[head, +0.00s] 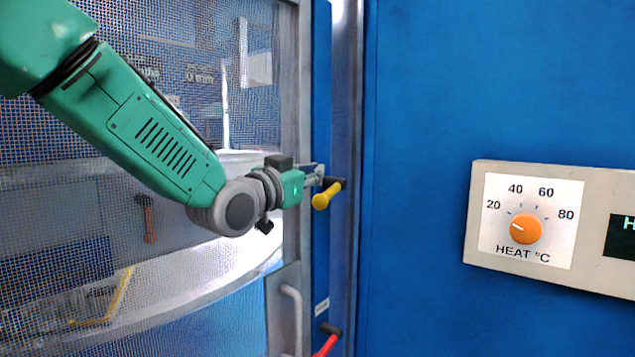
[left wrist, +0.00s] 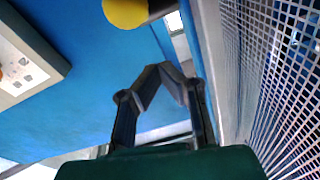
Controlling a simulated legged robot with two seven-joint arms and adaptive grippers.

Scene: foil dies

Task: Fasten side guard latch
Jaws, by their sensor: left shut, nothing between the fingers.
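A dark latch lever with a yellow grip (head: 325,196) sits on the grey frame post beside the mesh guard door. The yellow grip also shows at the top of the left wrist view (left wrist: 126,11). A second lever with a red grip (head: 326,346) is lower on the same post, partly cut off by the bottom edge. My left gripper (head: 319,172) is close beside the yellow lever in the head view, overlapping the door's edge. In the left wrist view its fingertips (left wrist: 164,70) meet and hold nothing; the yellow grip is beyond them. My right gripper is not in view.
The mesh guard door (head: 60,220) fills the left, with a pale pull handle (head: 292,312) near its edge. A blue wall (head: 430,80) fills the right. It carries a control panel (head: 478,215) with an orange heat knob (head: 525,228). A small label (head: 322,307) is above the red lever.

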